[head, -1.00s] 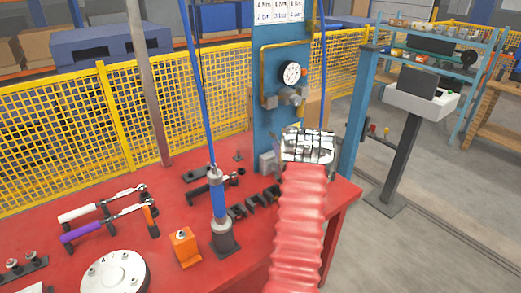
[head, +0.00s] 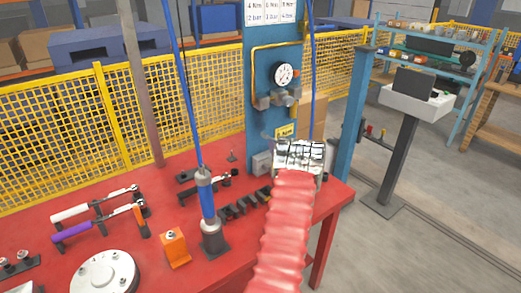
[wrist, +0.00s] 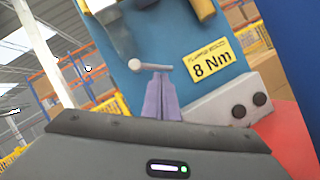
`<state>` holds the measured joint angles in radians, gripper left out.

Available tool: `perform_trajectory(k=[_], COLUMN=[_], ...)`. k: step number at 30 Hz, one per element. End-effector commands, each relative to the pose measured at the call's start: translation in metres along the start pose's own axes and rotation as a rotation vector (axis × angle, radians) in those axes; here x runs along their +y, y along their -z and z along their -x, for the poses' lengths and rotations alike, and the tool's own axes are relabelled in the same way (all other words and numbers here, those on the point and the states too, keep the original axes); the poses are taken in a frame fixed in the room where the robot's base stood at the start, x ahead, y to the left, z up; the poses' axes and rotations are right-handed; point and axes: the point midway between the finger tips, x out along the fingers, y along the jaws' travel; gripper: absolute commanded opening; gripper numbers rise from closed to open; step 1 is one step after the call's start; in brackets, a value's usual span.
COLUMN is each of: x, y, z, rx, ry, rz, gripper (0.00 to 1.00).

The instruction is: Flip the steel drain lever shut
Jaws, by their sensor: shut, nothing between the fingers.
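The steel drain lever (wrist: 150,66) shows in the wrist view in front of the blue panel (wrist: 172,20), as a short pale rod lying about level with a round knob at its left end. My gripper (wrist: 160,74) has its fingers together and empty, with the tips just below the rod. I cannot tell whether they touch it.
A yellow 8 Nm label (wrist: 211,60) is right of the lever, above a grey box with two black knobs (wrist: 225,103). A gauge (head: 284,75) and valve fittings are higher on the panel.

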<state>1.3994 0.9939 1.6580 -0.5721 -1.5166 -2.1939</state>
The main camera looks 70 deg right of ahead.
Motion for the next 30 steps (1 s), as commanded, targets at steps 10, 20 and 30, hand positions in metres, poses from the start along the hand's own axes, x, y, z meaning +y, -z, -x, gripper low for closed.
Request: perform_trajectory(k=[10,20,30], x=[-0.007,-0.007,-0.008], y=[-0.008,-0.009,-0.009], z=[0.004,0.004,0.031], rx=[-0.007,-0.008,-0.007], ry=[0.010,0.011,0.013], rz=[0.004,0.004,0.004], gripper=[0.00,0.00,0.00])
